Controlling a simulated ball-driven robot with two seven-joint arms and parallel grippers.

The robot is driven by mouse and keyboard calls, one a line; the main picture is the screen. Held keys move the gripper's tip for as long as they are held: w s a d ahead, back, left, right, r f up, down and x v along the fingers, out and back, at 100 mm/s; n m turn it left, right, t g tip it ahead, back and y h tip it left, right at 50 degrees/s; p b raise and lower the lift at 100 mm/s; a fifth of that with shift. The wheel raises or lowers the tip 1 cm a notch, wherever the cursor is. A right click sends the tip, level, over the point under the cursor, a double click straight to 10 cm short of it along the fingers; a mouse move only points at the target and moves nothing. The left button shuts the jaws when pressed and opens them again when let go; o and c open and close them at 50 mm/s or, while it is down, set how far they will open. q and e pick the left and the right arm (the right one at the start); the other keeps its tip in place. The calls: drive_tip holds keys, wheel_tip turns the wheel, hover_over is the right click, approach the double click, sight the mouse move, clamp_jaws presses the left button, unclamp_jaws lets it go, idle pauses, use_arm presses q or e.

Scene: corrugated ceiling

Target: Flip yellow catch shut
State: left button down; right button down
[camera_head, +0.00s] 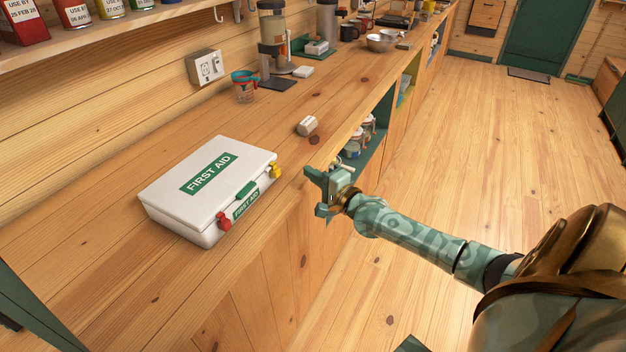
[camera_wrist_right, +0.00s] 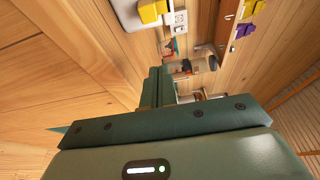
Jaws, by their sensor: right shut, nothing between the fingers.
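The white first aid box (camera_head: 178,207) lies closed on the wooden counter, its front facing the counter's edge. The yellow catch (camera_head: 275,170) juts out at the right end of its front; I cannot tell its exact angle. A red catch (camera_head: 223,221) is at the left end, with a green handle (camera_head: 247,190) between them. My right gripper (camera_head: 318,190) is shut and empty, to the right of the yellow catch and apart from it. Its fingers (camera_wrist_right: 158,87) show in the right wrist view, with a yellow part (camera_wrist_right: 152,11) at the top, probably the catch. My left gripper is out of view.
A small white and brown item (camera_head: 307,125) lies on the counter behind the gripper. A measuring cup (camera_head: 244,87) and a coffee maker (camera_head: 273,45) stand farther back. Jars (camera_head: 356,142) sit on an open shelf below the counter edge. The counter in front of the box is clear.

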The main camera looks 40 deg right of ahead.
sight(275, 170)
drive_tip(key=w, duration=0.2)
drive_tip(key=w+b, duration=0.1)
drive_tip(key=w, duration=0.1)
drive_tip(key=w+b, duration=0.1)
drive_tip(key=w, duration=0.1)
drive_tip(key=shift+a+f, duration=0.15)
drive_tip(key=shift+f, duration=0.1)
drive_tip(key=a, duration=0.1)
drive_tip(key=a+p, duration=0.1)
drive_tip(key=a, duration=0.1)
drive_tip(key=shift+s+r+p, duration=0.25)
drive_tip(key=shift+r+p, duration=0.05)
drive_tip(key=shift+r, duration=0.05)
drive_tip(key=shift+s+a, duration=0.25)
drive_tip(key=shift+a, duration=0.1)
drive_tip(key=shift+f, duration=0.15)
